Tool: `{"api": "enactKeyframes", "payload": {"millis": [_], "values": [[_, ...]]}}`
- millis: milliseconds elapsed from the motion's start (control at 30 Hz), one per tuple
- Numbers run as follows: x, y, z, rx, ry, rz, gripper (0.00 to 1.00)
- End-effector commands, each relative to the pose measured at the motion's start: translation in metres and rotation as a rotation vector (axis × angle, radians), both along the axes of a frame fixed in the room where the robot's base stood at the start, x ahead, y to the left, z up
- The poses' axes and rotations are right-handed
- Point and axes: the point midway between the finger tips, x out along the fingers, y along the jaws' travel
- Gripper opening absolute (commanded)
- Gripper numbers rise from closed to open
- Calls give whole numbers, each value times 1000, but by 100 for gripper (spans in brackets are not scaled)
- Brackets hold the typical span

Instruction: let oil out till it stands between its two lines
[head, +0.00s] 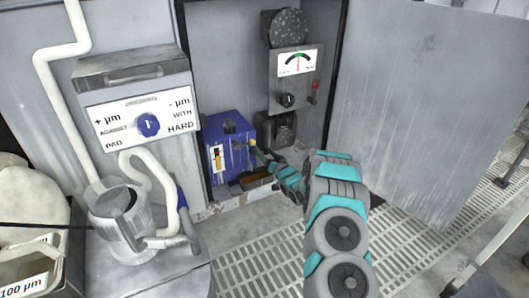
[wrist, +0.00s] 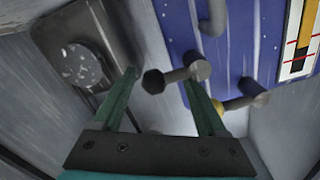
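A blue oil tank (head: 228,140) stands in the open cabinet; it also shows in the wrist view (wrist: 232,52). Its sight gauge (head: 217,158) has a white strip, a yellow oil column and two red lines, seen closer in the wrist view (wrist: 299,58). The column's end shows near one red line; its exact level is hard to tell. A grey bar handle with a hex end (wrist: 175,77) and a brass-coloured fitting (wrist: 241,102) are by the tank. My gripper (wrist: 161,78) is open, its fingers apart around the bar handle; contact is unclear.
A dark tray (head: 256,180) lies below the tank. A dial panel (head: 297,65) hangs above, with a knob and red-tipped lever. The cabinet door (head: 425,110) stands open at right. A knob box (head: 140,110) and metal pot (head: 122,215) are at left.

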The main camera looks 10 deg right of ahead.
Motion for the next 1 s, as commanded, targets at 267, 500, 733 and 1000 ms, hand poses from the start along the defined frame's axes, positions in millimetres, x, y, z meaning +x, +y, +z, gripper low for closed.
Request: {"api": "enactKeyframes", "payload": {"millis": [267,500,733,1000], "values": [[-36,-14,0,3,5,-4,73],[-62,-21,0,2,3,-1,73],[-69,-22,-1,2,4,-1,73],[-69,-22,0,2,2,-1,73]]}}
